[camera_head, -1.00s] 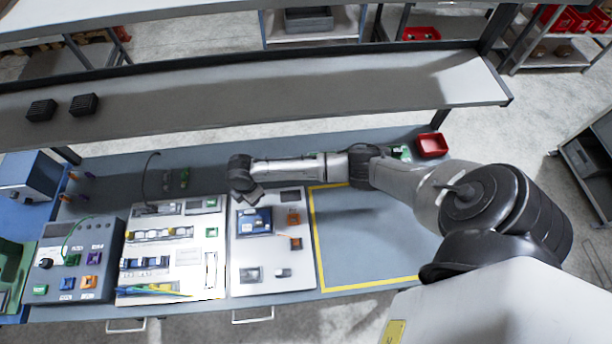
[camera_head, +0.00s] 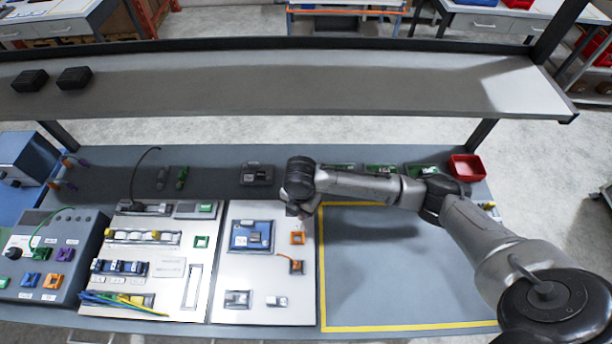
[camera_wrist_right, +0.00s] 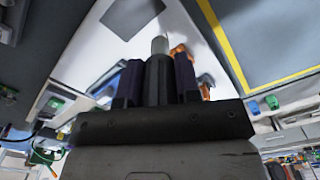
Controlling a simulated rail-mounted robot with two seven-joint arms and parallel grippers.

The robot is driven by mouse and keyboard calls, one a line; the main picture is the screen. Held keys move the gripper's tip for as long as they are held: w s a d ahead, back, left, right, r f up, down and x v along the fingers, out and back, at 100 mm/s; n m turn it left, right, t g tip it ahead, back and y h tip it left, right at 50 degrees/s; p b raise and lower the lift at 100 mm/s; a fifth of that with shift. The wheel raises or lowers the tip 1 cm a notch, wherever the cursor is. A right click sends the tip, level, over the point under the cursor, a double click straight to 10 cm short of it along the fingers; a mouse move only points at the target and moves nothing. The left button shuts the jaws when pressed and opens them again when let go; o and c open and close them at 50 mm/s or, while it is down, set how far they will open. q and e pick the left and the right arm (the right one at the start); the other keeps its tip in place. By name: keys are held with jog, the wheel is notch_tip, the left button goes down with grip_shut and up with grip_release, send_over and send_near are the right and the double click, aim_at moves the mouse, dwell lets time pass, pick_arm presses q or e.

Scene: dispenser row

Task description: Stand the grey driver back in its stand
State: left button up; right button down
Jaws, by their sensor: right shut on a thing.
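My right gripper (camera_head: 294,208) is above the upper right part of the white panel, beside an orange square part. In the right wrist view its two dark fingers (camera_wrist_right: 158,80) are shut on a slim dark grey cylinder with a light grey tip, which I take for the grey driver (camera_wrist_right: 160,46). In the head view the driver is hidden or too small to make out. A dark block (camera_head: 256,175) stands on the bench behind the panel; I cannot tell whether it is the stand. My left gripper is not in view.
The white panel (camera_head: 240,290) carries a blue module (camera_head: 252,236) and orange parts. A wired panel (camera_head: 170,270) is left of it. A yellow-edged mat (camera_head: 390,290) on the right is bare. A red bin (camera_head: 466,167) is at the back right. A shelf (camera_head: 300,90) spans behind.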

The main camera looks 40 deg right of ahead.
jog(key=shift+w+d+f, duration=0.6)
jog(key=shift+w+d, duration=1.1)
jog(key=shift+w, duration=0.2)
jog(key=shift+w+d+f, duration=0.55)
jog(key=shift+w+d, duration=1.1)
jog(key=shift+w, duration=0.25)
jog(key=shift+w+d+f, duration=0.6)
jog(key=shift+w+d, duration=1.1)
jog(key=shift+w, duration=0.2)
jog(key=shift+f, duration=0.2)
jog(key=shift+f, duration=0.35)
jog(key=c, duration=0.8)
grip_release()
jog(key=shift+r, duration=4.35)
